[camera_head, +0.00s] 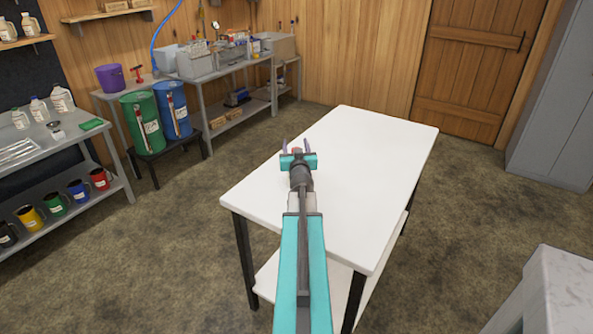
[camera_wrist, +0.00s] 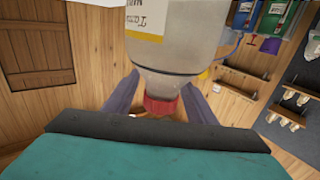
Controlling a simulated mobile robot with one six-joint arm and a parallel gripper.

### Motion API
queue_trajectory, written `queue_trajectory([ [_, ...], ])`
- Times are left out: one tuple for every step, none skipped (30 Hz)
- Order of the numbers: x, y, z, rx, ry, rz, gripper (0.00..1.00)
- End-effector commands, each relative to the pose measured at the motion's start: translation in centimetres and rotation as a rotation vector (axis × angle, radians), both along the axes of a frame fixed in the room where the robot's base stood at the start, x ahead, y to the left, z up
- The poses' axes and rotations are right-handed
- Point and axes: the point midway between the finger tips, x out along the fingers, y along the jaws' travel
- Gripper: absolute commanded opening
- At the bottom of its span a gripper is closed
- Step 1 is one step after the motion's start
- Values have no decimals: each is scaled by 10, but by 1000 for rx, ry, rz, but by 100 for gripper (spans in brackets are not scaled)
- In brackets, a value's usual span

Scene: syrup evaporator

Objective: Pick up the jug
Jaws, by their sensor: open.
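A pale jug (camera_wrist: 175,45) with a red cap (camera_wrist: 162,104) and a white label with a yellow edge shows close up in the wrist view, upside down in that picture. Its cap end lies between the two purple fingers of my gripper (camera_head: 298,147). The fingers stand apart on either side of it, and I see no clear contact. There the jug is almost wholly hidden behind my gripper; only a small red spot shows.
The rest of the white tabletop is clear. A left shelf unit holds several jugs (camera_head: 62,99) and coloured mugs (camera_head: 55,203). Green (camera_head: 146,130) and blue (camera_head: 172,108) drums stand beside a cluttered bench. A grey cabinet (camera_head: 560,100) is at right, with a pale table (camera_head: 565,290) in front.

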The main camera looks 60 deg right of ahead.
Motion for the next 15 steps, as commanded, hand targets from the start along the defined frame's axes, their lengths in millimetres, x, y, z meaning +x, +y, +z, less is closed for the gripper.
queue_trajectory([
  [0, 0, 0, 0, 0, 0, 51],
  [0, 0, 0, 0, 0, 0, 51],
  [0, 0, 0, 0, 0, 0, 51],
  [0, 0, 0, 0, 0, 0, 51],
  [0, 0, 0, 0, 0, 0, 51],
  [0, 0, 0, 0, 0, 0, 51],
  [0, 0, 0, 0, 0, 0, 51],
  [0, 0, 0, 0, 0, 0, 51],
  [0, 0, 0, 0, 0, 0, 46],
  [0, 0, 0, 0, 0, 0, 41],
  [0, 0, 0, 0, 0, 0, 36],
  [0, 0, 0, 0, 0, 0, 29],
  [0, 0, 0, 0, 0, 0, 24],
  [0, 0, 0, 0, 0, 0, 19],
  [0, 0, 0, 0, 0, 0, 12],
])
